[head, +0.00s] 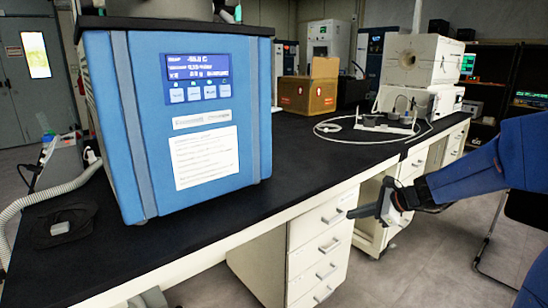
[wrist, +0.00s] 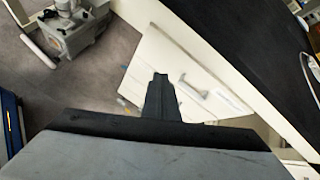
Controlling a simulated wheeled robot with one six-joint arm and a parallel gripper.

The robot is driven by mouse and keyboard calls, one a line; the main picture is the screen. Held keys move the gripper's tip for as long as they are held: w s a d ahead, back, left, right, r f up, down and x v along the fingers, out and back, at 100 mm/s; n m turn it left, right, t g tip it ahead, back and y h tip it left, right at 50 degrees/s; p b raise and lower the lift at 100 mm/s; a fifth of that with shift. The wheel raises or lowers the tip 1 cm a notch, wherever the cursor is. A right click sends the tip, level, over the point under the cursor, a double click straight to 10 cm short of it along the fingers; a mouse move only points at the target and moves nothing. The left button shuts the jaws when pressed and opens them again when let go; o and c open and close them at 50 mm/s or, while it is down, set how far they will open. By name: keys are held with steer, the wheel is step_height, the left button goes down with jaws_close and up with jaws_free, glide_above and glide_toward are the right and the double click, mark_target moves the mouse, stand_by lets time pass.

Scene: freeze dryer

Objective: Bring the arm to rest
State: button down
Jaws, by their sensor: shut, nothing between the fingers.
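My gripper (head: 364,211) is at the right in the head view, in front of the bench drawers and below the level of the worktop. Its fingers point left and touch nothing that I can see. In the wrist view the fingers (wrist: 158,90) are together with nothing between them. My arm, in a blue sleeve, reaches in from the right edge. The blue freeze dryer (head: 200,150) with a lit display (head: 197,78) stands on the black worktop (head: 290,160) at the left.
White drawers (head: 322,245) lie under the bench behind my gripper; they also show in the wrist view (wrist: 175,75). A cardboard box (head: 308,92), a cable and a white furnace-like device (head: 418,60) stand farther back. The floor (head: 430,265) around my gripper looks clear.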

steer(key=s+a+r+n+g+h, duration=0.1)
steer(key=s+a+n, duration=0.1)
steer(key=s+n, duration=0.5)
steer(key=s+a+n+g+h, duration=0.15)
steer(key=s+n, duration=0.25)
steer(key=s, duration=0.7)
steer(key=s+d+f+n+h, duration=0.1)
steer(key=s+d+n+h, duration=0.1)
steer(key=s+n, duration=0.3)
steer(key=s+d+f+n+h, duration=0.1)
steer(key=s+d+n+h, duration=0.2)
steer(key=s, duration=0.8)
steer(key=n, duration=0.2)
steer(key=shift+s+d+n, duration=0.2)
steer(key=shift+s+n, duration=0.05)
steer(key=shift+n, duration=0.15)
